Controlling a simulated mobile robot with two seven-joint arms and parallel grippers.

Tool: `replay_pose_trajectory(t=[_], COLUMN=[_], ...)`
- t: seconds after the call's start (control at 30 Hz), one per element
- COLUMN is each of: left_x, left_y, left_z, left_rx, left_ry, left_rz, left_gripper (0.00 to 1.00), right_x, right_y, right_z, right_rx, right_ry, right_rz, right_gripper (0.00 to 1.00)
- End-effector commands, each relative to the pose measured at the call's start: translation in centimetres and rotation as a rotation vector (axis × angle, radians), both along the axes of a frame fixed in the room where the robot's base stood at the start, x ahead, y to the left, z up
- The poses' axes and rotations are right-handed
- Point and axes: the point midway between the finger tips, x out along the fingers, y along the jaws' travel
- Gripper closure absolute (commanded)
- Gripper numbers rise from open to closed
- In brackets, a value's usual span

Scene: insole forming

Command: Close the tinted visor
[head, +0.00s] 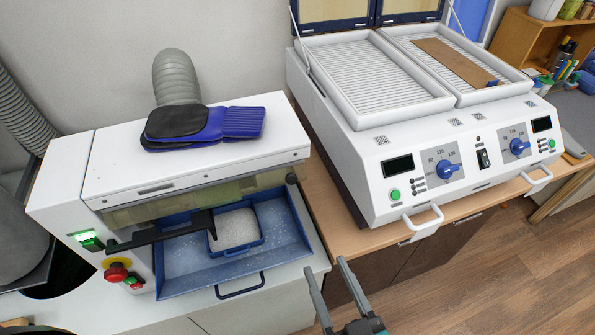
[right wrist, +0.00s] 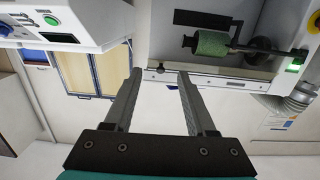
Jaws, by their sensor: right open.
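The tinted visor (head: 195,205) is a yellowish see-through strip along the front of the white machine (head: 105,165), under its hood edge and above the blue pull-out tray. How far it is swung open I cannot tell. My right gripper (head: 327,264) is open and empty, low in the head view, right of the tray and apart from the visor. In the right wrist view its two fingers (right wrist: 160,73) stand apart with nothing between them. That view is upside down and shows a green roller (right wrist: 212,43) inside the machine's opening. My left gripper is not in view.
A blue tray (head: 180,278) holds a smaller bin of white granules (head: 238,228). A black bar (head: 160,232) crosses above the tray. Blue-and-black insoles (head: 205,125) lie on the hood. A white heater unit (head: 365,165) with open lids and front handles stands right.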

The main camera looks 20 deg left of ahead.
Motion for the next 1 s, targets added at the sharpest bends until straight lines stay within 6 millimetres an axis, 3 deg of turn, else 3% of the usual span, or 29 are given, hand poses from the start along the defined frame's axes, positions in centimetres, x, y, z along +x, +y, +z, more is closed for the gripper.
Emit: replay_pose_trajectory(t=[0.03, 0.2, 0.57, 1.0], left_x=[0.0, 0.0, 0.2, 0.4], left_y=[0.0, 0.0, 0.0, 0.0], left_z=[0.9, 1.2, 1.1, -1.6], left_rx=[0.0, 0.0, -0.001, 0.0], left_ry=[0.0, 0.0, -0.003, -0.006], left_rz=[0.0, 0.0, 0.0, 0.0], left_gripper=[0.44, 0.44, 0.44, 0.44], right_x=[-0.2, -0.1, 3.9, 9.9], right_y=[0.2, 0.6, 3.3, 7.4], right_z=[2.3, 4.6, 4.6, 4.3], right_rx=[0.018, 0.046, 0.048, 0.046], right_ry=[-0.024, -0.059, -0.063, -0.062], right_rz=[0.005, 0.011, 0.011, 0.012], right_gripper=[0.44, 0.44, 0.44, 0.44])
